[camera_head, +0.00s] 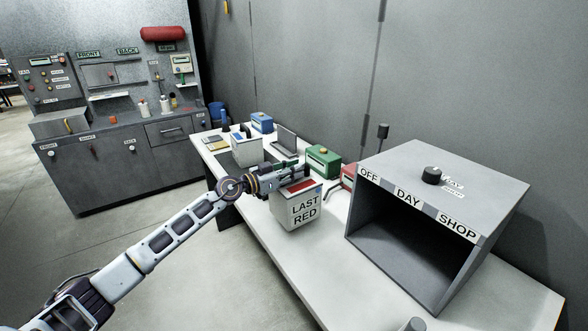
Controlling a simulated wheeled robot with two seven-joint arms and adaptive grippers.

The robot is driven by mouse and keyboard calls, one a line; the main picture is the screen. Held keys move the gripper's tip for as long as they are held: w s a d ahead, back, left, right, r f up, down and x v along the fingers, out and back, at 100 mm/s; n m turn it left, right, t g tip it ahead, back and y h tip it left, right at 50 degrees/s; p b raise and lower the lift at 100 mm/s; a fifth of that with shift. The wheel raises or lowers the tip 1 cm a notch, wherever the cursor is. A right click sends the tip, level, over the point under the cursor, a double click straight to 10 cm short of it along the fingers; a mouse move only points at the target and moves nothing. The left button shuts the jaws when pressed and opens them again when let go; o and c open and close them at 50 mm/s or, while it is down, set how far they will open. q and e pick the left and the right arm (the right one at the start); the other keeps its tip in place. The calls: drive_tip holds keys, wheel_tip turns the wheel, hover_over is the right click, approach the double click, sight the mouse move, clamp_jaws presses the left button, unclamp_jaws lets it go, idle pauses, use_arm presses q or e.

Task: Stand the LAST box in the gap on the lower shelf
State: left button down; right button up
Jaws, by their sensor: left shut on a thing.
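A white box (299,214) marked "LAST RED" is upright on or just above the white table, with a red patch on top. My left gripper (290,178) is at the far upper edge of this box, its fingers pointing right. It is shut, apparently on the box; the fingertip contact is partly hidden. My right gripper is out of view. No lower shelf with a gap can be made out.
A grey open-fronted housing (470,208) labelled OFF, DAY and SHOP stands on the table (307,262) at right. A grey counter (110,172) stands at left.

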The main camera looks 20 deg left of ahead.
use_arm(q)
drive_tip(key=shift+r, duration=0.3)
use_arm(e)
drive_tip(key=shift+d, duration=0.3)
use_arm(q)
drive_tip(key=shift+f, duration=0.1)
drive_tip(key=shift+f+b, duration=0.5)
drive_tip(key=shift+f, duration=1.1)
drive_tip(key=shift+f+b, duration=0.15)
drive_tip(key=shift+b, duration=0.15)
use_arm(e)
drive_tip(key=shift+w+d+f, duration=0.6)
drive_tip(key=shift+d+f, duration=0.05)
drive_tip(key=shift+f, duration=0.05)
